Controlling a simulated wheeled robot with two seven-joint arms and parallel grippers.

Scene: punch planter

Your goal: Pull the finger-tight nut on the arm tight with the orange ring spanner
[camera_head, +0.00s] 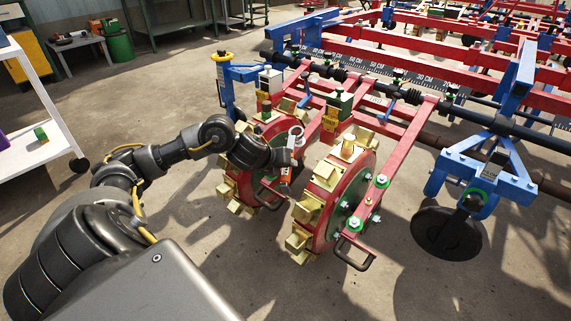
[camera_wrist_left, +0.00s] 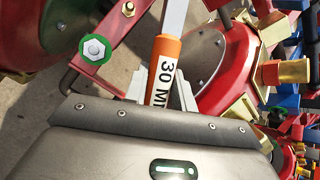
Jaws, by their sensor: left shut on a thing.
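My left gripper (camera_head: 287,166) is shut on the orange ring spanner (camera_head: 286,175), holding it up beside the red punch wheels. The spanner's silver ring end (camera_head: 296,131) points up and away. In the left wrist view the orange handle (camera_wrist_left: 163,72), marked "30 M…", sits between the fingers (camera_wrist_left: 162,92); its ring end is out of frame. A silver hex nut on a green washer (camera_wrist_left: 94,48) is on a red arm left of the spanner, apart from it. In the head view similar nuts (camera_head: 381,181) show on the red arm (camera_head: 395,150); I cannot tell which is finger-tight.
Red wheels with brass punches (camera_head: 325,177) stand close around the gripper. A black handle (camera_head: 352,262) sticks out at the front. Blue frame parts and a black disc (camera_head: 446,233) are at right. A white trolley (camera_head: 35,110) stands at left. The floor in front is clear.

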